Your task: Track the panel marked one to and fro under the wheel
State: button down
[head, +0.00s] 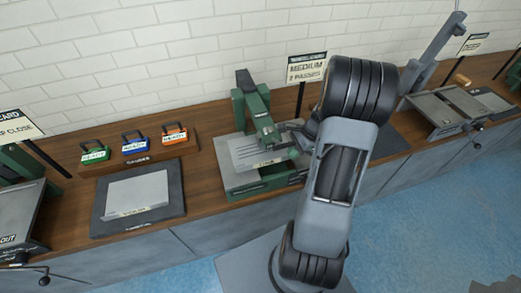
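A pale grey panel (248,153) lies tilted in the green machine (242,118) at the middle of the bench. It bears a small label at its front edge, too small to read. The machine's green upper arm reaches down over the panel; I cannot make out the wheel clearly. Another pale panel (136,193) lies flat on a dark mat to the left, also with an unreadable label.
A wooden rack (140,155) holds green, blue and orange tagged blocks. A sign (306,68) reading "MEDIUM 2 PASSES" stands behind the machine. At the right is a grey machine (447,108) with a tall lever; at the far left, another with a crank. Bare bench lies between mat and machine.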

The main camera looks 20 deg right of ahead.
jog(key=c, duration=1.8)
grip_release()
jog(key=o, duration=0.5)
jog(key=shift+o, duration=0.6)
jog(key=o, duration=0.5)
jog(key=shift+s+d+p, duration=0.15)
jog(key=shift+s+d, duration=0.05)
jog(key=shift+d, duration=1.05)
jog(key=shift+s+d+p, duration=0.15)
jog(key=shift+d, duration=1.05)
jog(key=shift+r, duration=0.1)
